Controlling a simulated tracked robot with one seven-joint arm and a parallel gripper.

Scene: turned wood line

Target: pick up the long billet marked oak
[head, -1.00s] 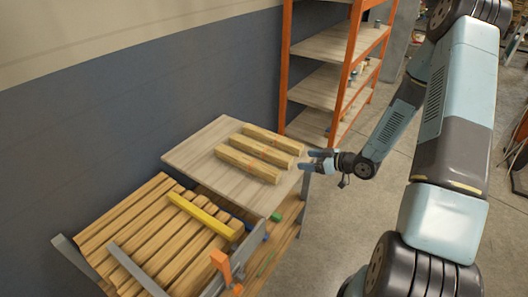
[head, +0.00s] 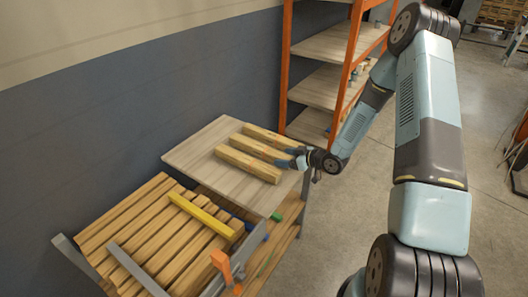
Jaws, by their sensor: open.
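Three long wooden billets lie side by side on a pale wooden tabletop (head: 200,153): a back one (head: 268,136), a middle one (head: 252,148) and a front one (head: 246,164). I cannot read any marking, so I cannot tell which is oak. My gripper (head: 286,161) is open, with its fingers pointing left at the right ends of the middle and front billets. It hides part of the middle billet's right end. Whether it touches a billet is unclear.
Left of the tabletop, a rack holds several slats (head: 150,232) with a yellow bar (head: 202,215) across them. An orange shelf unit (head: 325,50) stands behind. A wall runs along the left.

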